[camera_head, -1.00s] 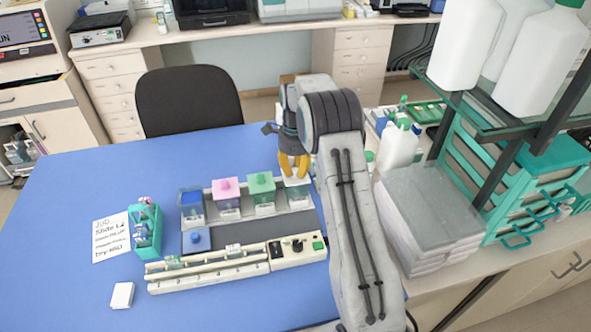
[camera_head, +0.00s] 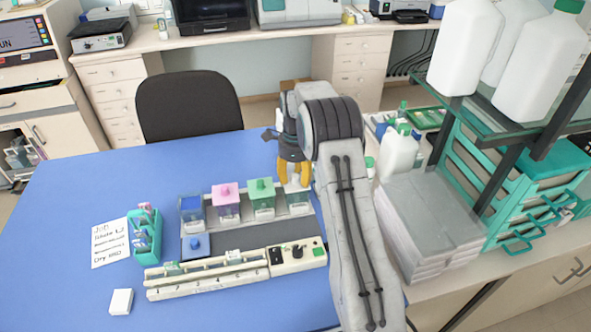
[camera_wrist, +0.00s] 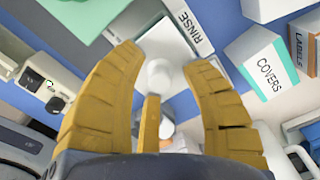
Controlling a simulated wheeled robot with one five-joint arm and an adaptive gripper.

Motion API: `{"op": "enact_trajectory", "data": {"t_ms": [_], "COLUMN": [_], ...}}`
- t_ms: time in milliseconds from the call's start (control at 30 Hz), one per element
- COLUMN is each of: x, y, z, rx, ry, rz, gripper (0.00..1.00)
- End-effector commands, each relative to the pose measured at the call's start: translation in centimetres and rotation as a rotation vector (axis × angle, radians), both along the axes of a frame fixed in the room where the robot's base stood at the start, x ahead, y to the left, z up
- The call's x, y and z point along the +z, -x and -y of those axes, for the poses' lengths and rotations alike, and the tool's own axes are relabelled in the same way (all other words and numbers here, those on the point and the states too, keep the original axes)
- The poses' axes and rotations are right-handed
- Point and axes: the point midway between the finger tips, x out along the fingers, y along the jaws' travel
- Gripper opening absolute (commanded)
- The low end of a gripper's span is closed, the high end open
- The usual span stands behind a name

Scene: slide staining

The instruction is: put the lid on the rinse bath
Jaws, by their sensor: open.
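The rinse bath is the right-most of the row, and its RINSE label (camera_wrist: 183,33) shows in the wrist view. A white lid (camera_wrist: 160,42) with a round white knob (camera_wrist: 158,74) lies over the bath and appears to rest on it; whether it sits flush is hard to tell. My gripper (camera_head: 295,184) is at the bath in the head view and hides much of it. In the wrist view its yellow fingers (camera_wrist: 165,75) are spread on either side of the knob, with gaps between them and it.
The green-lidded bath (camera_head: 263,205) and pink-lidded bath (camera_head: 227,206) stand left of the rinse bath. A blue bath (camera_head: 191,209) is open, with a blue lid (camera_head: 197,245) in front. A COVERS box (camera_wrist: 262,62) is close by. White bottles (camera_head: 400,153) stand right.

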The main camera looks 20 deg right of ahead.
Motion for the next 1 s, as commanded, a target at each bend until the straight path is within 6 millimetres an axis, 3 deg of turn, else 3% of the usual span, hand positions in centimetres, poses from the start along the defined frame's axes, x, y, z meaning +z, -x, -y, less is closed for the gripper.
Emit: {"op": "enact_trajectory", "data": {"t_ms": [167,700,1000], "x": [1.6,10.0,11.8], "y": [-0.1,-0.2,-0.1], "z": [0.0,0.0,0.0], "rx": [0.000,0.000,0.000], "ry": [0.001,0.001,0.001], "rz": [0.004,0.004,0.001], "gripper": [0.42,0.42,0.42]}}
